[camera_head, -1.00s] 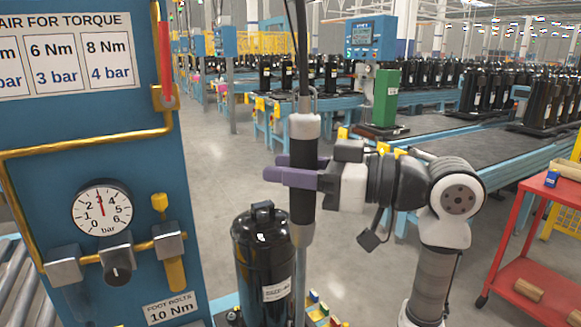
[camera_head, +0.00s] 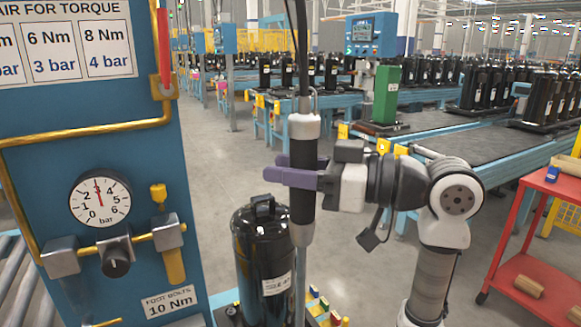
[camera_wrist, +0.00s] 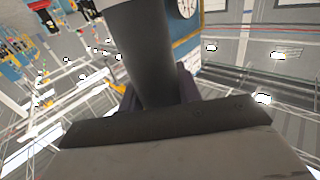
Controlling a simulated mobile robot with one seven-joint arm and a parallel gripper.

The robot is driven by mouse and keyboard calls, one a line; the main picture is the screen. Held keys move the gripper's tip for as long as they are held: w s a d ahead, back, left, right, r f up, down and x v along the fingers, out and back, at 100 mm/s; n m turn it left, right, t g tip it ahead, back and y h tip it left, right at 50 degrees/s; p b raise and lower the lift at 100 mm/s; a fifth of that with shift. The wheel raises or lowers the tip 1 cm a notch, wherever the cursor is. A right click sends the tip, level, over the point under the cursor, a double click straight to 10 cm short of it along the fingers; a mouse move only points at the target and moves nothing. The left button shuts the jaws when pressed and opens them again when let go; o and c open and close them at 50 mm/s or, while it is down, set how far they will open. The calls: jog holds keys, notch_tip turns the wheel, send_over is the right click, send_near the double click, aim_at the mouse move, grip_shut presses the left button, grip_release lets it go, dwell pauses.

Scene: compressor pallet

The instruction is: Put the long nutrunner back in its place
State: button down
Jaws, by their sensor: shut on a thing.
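The long nutrunner (camera_head: 302,190) is an upright tool with a black grip, a pale collar at its top and a thin grey shaft below. A dark hose or cable runs up from its top. My gripper (camera_head: 296,173) has purple fingers shut around the black grip from the right. In the wrist view the nutrunner (camera_wrist: 145,60) is a thick dark cylinder between the fingers. The shaft passes in front of a black compressor (camera_head: 262,250), and its lower end is out of view. The nutrunner's place cannot be made out.
A blue panel (camera_head: 150,195) with a gauge (camera_head: 100,198), brass pipe and valves stands close at the left. A red cart (camera_head: 515,250) stands at the right. A conveyor (camera_head: 450,145) with black compressors runs behind. Grey floor lies between.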

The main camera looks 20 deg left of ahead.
aim_at(290, 221)
jog(key=shift+f+b, duration=3.2)
jog(key=shift+f, duration=0.85)
dwell(0.9)
jog(key=c, duration=1)
grip_release()
jog(key=shift+c, duration=0.2)
jog(key=shift+o, duration=0.7)
jog(key=shift+f, duration=0.1)
jog(key=w+d+b, duration=0.1)
jog(key=d, duration=1.2)
jog(key=shift+w+d+b, duration=0.35)
jog(key=shift+s, duration=0.1)
